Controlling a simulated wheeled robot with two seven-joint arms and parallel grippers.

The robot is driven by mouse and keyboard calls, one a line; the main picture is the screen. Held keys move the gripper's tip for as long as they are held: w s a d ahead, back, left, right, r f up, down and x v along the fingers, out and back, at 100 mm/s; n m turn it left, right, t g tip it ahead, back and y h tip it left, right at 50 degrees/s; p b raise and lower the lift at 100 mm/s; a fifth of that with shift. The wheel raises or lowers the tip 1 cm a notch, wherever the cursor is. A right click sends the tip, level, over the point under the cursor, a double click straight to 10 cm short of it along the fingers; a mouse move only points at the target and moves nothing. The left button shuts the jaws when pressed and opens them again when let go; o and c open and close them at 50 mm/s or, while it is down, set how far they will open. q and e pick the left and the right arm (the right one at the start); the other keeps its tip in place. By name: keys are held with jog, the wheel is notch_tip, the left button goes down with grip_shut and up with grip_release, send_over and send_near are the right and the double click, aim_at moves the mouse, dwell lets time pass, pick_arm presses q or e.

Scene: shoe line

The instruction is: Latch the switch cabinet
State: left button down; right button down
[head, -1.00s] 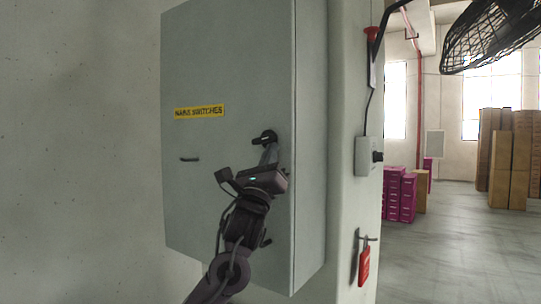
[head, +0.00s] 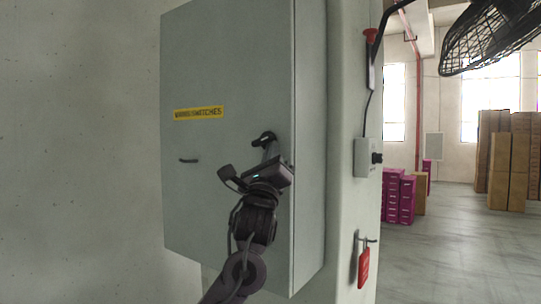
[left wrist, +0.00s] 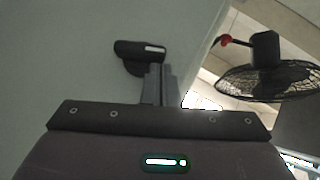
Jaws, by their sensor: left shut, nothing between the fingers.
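The grey switch cabinet (head: 235,70) hangs on the wall with its door flush in its frame, a yellow label on it. A black latch handle (head: 264,138) sits near the door's right edge, lying roughly sideways with a slight tilt. It also shows in the left wrist view (left wrist: 140,48), above the fingers. My left gripper (head: 268,152) is shut and empty, its fingertips just below the handle. They overlap the handle's lower edge in the left wrist view (left wrist: 158,72); I cannot tell whether they touch it. My right gripper is not in view.
A small dark pull (head: 188,160) is on the door's left part. Right of the cabinet are a grey switch box (head: 366,157) and a red padlock tag (head: 364,268). A black fan (head: 490,38) hangs upper right. Boxes stand far back on open floor.

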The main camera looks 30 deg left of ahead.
aim_at(273, 135)
pick_arm(q)
jog(key=r+n+g+y, duration=0.1)
jog(key=n, duration=0.1)
jog(key=r+n+g+y, duration=0.1)
jog(key=n+g+y, duration=0.1)
jog(key=d+r+n+g+y, duration=0.1)
jog(key=n, duration=0.2)
jog(key=shift+g+y, duration=0.3)
jog(key=shift+r, duration=0.3)
jog(key=shift+a+r, duration=0.2)
jog(key=shift+a, duration=0.1)
jog(key=shift+f, duration=0.1)
